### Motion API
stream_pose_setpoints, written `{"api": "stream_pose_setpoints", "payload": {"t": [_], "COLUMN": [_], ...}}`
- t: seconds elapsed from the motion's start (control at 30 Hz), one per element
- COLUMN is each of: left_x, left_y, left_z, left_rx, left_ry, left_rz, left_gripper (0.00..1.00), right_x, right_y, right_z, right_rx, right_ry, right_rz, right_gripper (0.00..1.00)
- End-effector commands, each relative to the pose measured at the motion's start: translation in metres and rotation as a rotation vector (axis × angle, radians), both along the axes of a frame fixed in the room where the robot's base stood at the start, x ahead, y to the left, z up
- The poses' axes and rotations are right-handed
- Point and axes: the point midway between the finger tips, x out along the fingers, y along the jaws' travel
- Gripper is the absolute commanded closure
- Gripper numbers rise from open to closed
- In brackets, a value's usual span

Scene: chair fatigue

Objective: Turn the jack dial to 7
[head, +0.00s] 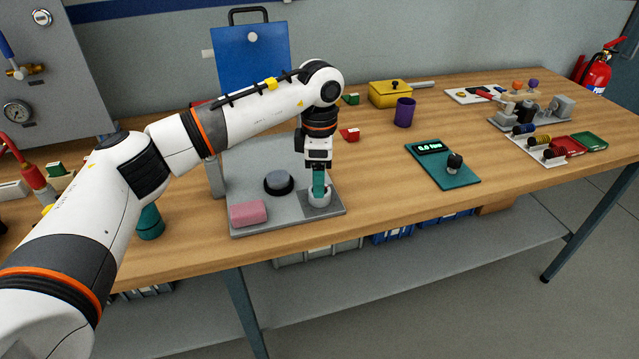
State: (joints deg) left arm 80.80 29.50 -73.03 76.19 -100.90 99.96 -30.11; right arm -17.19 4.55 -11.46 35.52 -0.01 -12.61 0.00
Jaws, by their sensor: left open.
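My left gripper (319,188) reaches down from above at the front right corner of a grey base plate (285,215). Its teal fingers are open at a small pale round piece (319,199), which looks like the dial and sits on a darker square patch. The fingers hide part of it, and I cannot tell whether they touch it. No number on it can be read. My right gripper is out of view.
The plate also holds a dark grey disc (279,182) and a pink block (248,213). To the right, a teal board (440,172) carries a lit display and a black knob (454,161). A purple cup (404,112) and yellow box (390,95) stand behind.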

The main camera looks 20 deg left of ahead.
Motion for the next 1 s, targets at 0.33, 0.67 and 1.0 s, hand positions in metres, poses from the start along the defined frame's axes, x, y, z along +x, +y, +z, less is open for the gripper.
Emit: {"api": "stream_pose_setpoints", "payload": {"t": [0.33,0.67,1.0], "left_x": [0.001,0.000,0.000], "left_y": [-0.001,0.000,0.000], "left_z": [0.071,0.091,0.090], "left_rx": [-0.001,-0.001,-0.002], "left_ry": [-0.004,-0.001,-0.001], "left_rz": [0.000,0.000,-0.001], "left_gripper": [0.35,0.35,0.35], "right_x": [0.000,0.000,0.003], "right_y": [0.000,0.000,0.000], "right_z": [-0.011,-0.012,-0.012], "right_rx": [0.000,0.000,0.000], "right_ry": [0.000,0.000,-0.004], "right_rz": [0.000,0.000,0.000], "right_gripper": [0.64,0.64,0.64]}}
